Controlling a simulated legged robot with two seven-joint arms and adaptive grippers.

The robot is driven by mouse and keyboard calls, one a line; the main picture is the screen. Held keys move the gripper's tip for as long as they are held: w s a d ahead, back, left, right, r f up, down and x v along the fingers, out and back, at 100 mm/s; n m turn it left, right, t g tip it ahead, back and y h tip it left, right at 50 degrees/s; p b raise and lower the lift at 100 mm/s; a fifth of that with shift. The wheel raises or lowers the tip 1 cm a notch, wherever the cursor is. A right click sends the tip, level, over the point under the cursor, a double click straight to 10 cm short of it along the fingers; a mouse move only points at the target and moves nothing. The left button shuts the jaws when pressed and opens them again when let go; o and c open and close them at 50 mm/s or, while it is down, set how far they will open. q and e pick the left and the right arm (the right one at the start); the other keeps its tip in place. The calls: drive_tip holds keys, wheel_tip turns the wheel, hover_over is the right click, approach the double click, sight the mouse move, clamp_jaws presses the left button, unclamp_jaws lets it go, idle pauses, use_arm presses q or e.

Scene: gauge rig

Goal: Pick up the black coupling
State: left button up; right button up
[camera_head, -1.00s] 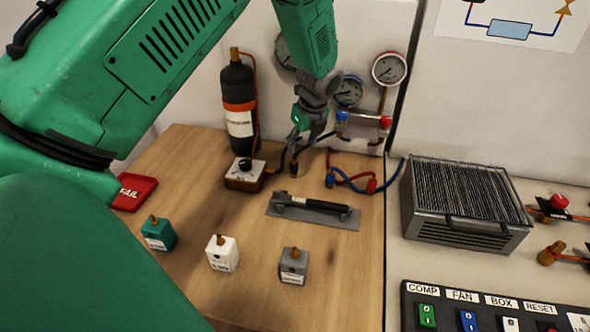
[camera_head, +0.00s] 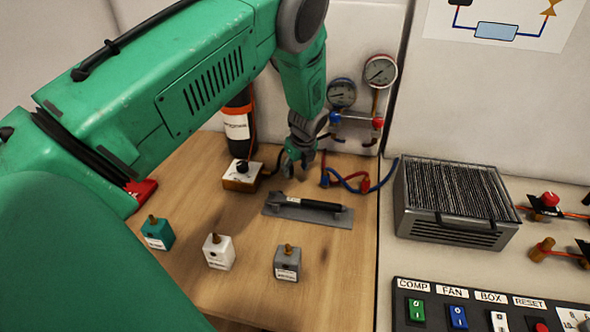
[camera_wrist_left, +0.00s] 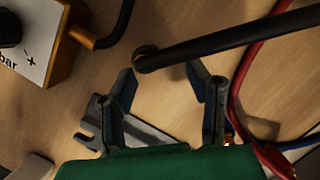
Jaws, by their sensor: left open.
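My left gripper (camera_head: 298,165) is open and points down above the back of the wooden bench, between the white-topped box and the red and blue hoses. In the left wrist view, the open fingers (camera_wrist_left: 165,80) show with bare wood between them. A black tube (camera_wrist_left: 225,40) comes in there from the upper right. Its round end, which looks like the black coupling (camera_wrist_left: 147,59), lies just ahead of the fingertips, nearer the left finger. Contact cannot be made out. In the head view the gripper hides this spot. My right gripper is not in view.
A white-topped box (camera_head: 242,175) stands left of the gripper. A grey plate (camera_head: 290,212) with a black tool (camera_head: 318,204) lies in front. Red and blue hoses (camera_head: 355,183) lie to the right. Teal (camera_head: 158,236), white (camera_head: 218,255) and grey (camera_head: 287,265) blocks stand nearer the front.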

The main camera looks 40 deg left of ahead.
use_arm(q)
drive_tip(key=shift+a, duration=0.15)
drive_tip(key=c, duration=0.4)
drive_tip(key=shift+s+a+f, duration=0.1)
drive_tip(key=shift+a, duration=0.25)
clamp_jaws()
drive_tip(key=shift+s+a, duration=0.2)
drive_tip(key=shift+a, duration=0.65)
drive_tip(key=shift+w+a+f, duration=0.2)
drive_tip(key=shift+a+f, duration=0.15)
drive_tip(key=shift+f, duration=0.15)
drive_tip(key=shift+d, duration=0.15)
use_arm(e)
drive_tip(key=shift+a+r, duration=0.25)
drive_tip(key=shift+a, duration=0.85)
